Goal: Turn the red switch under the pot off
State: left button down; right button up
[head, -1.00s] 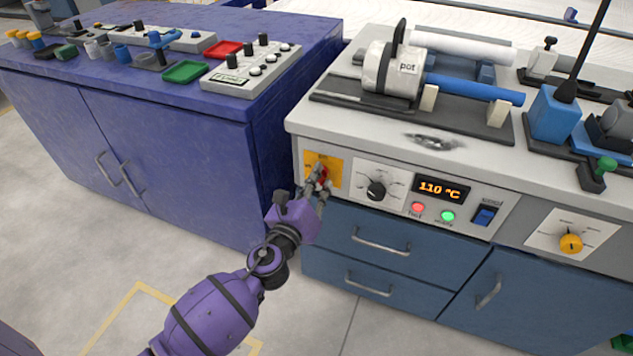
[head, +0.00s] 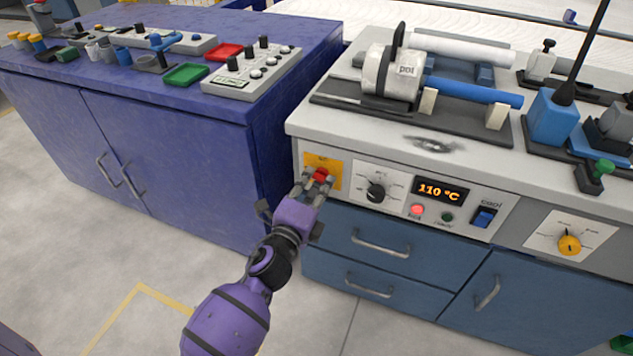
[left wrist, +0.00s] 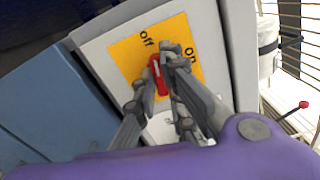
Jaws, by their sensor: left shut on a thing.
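The red switch (head: 321,174) sits on a yellow plate (head: 336,167) at the left end of the grey front panel, below the pot (head: 390,72). My left gripper (head: 317,180) is at the switch, its fingers shut on it from both sides. In the left wrist view the red switch (left wrist: 158,76) lies between the fingers of the gripper (left wrist: 157,80), and the plate's "off" and "on" labels show. The switch's upper end is toward "off" there. My right gripper is not in view.
Right of the plate are a black dial (head: 376,191), a display (head: 441,191) reading 110 °C, a lit red lamp (head: 417,211), a dark green lamp (head: 447,217) and a blue rocker switch (head: 484,217). The purple cabinet (head: 180,150) stands close on the left.

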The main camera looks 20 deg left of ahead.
pick_arm(q)
jog(key=shift+r+n, duration=0.15)
jog(key=shift+n, duration=0.85)
jog(key=shift+a, duration=0.1)
jog(key=c, duration=1.8)
grip_release()
jog(key=shift+c, duration=0.2)
jog(key=s, duration=1.2)
jog(key=shift+a, duration=0.15)
